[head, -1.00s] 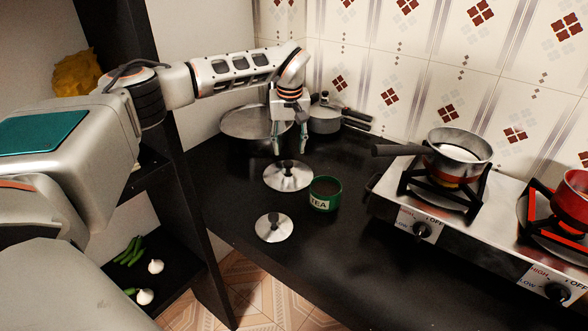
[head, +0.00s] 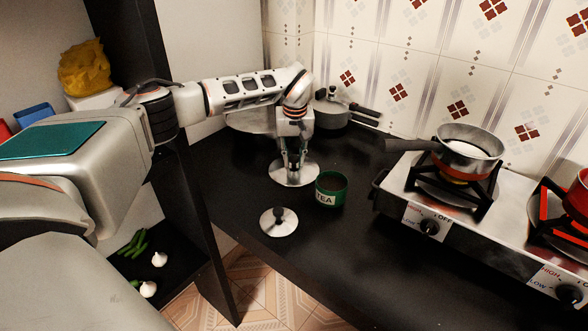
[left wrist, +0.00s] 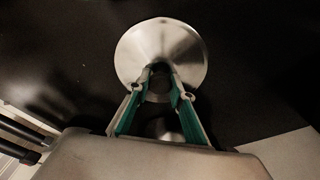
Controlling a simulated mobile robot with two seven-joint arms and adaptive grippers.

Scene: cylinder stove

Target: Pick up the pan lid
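A round steel pan lid (head: 294,177) with a dark knob lies on the black counter, left of the green tea tin. My left gripper (head: 294,164) points straight down over its middle, with the fingers drawn in around the knob. In the left wrist view the lid (left wrist: 180,45) shows as a bright disc beyond the fingertips (left wrist: 162,76), which stand close on both sides of the knob; the knob is largely hidden. The lid appears to rest on the counter. A second, similar lid (head: 279,228) lies nearer the front edge, untouched. My right gripper is out of view.
The green tea tin (head: 331,189) stands just right of the gripped lid. Pans (head: 331,113) stand at the back by the wall. A stove (head: 400,208) with a saucepan (head: 468,148) is at right. A dark shelf (head: 175,150) is at left.

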